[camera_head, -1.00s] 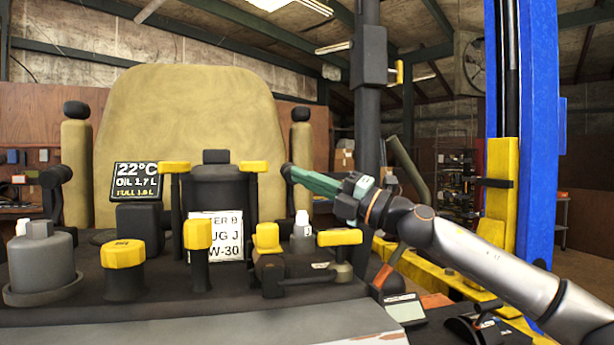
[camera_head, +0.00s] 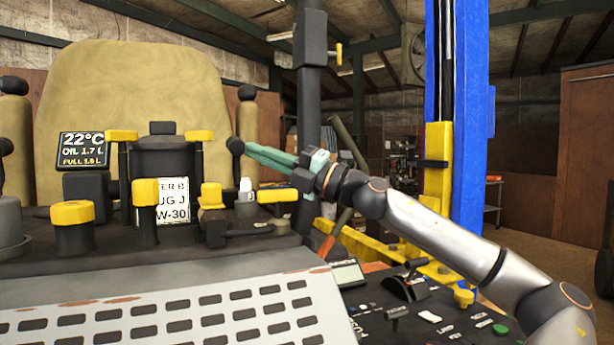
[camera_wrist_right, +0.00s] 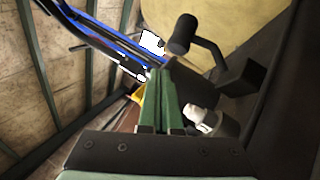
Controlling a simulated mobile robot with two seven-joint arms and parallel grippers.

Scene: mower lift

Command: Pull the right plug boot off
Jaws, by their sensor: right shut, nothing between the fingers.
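My right gripper (camera_head: 246,149), with long teal fingers, is shut and empty. It hovers above the right part of the engine deck, apart from the pieces below. A white-topped, plug-like piece (camera_head: 246,190) stands on the deck below the fingertips; I cannot tell for sure whether it is the right plug boot. In the right wrist view, the green fingers (camera_wrist_right: 160,75) lie close together, and a white-topped piece (camera_wrist_right: 205,120) on a dark cylinder shows beside them on the right. My left gripper is not in view.
Several yellow-capped knobs, one of them a round knob (camera_head: 73,212), crowd the deck. A display (camera_head: 84,150) stands at left, before the tan seat (camera_head: 135,85). A slotted panel (camera_head: 190,315) and control console (camera_head: 440,310) lie in front. A blue lift post (camera_head: 470,120) rises behind my arm.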

